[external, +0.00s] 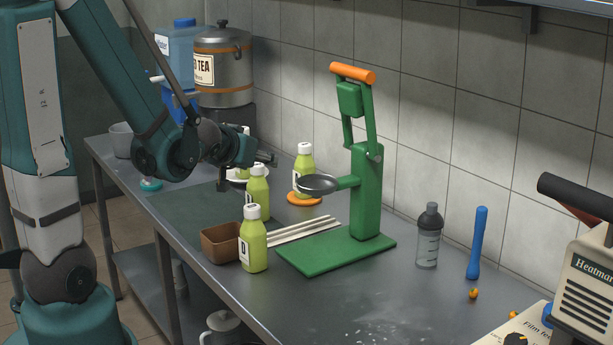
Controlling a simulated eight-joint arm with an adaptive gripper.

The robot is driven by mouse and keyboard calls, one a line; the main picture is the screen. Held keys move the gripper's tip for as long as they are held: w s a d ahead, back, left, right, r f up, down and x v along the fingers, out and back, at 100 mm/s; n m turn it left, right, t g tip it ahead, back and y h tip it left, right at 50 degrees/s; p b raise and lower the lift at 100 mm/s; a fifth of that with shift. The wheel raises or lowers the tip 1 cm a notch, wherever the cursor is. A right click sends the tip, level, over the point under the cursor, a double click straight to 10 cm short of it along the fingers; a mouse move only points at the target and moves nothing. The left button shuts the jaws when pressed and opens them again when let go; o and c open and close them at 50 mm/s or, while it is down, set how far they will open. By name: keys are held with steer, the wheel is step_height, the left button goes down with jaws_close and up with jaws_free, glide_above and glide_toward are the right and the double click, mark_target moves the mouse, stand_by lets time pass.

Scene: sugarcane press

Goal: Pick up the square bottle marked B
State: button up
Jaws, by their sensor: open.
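Several square bottles of yellow-green juice with white caps stand on the metal table. The front bottle (253,240) bears a dark letter that looks like D, seen at an angle. A second bottle (259,192) stands behind it, and a third bottle (304,165) stands by an orange coaster (305,199). Another bottle is mostly hidden behind my gripper, near a white plate. I cannot make out which one is marked B. My gripper (246,173) is open and empty, above the table just behind the second bottle.
A green press (367,195) with an orange handle stands right of the bottles. A brown box (221,243) and pale sticks (300,232) lie near the front bottle. A tea urn (224,75) stands at the back. A shaker (428,238) and blue tool (477,243) stand right.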

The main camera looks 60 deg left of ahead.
steer(key=y+b, duration=0.1)
glide_toward(256, 166)
steer(key=x, duration=0.4)
steer(key=shift+s+d+r+n, duration=0.1)
steer(key=shift+s+n, duration=0.15)
steer(key=shift+n, duration=0.15)
steer(key=shift+b+x, duration=0.35)
steer(key=shift+x, duration=0.95)
steer(key=shift+b+x, duration=0.85)
steer(key=shift+x, duration=1.75)
jaws_close()
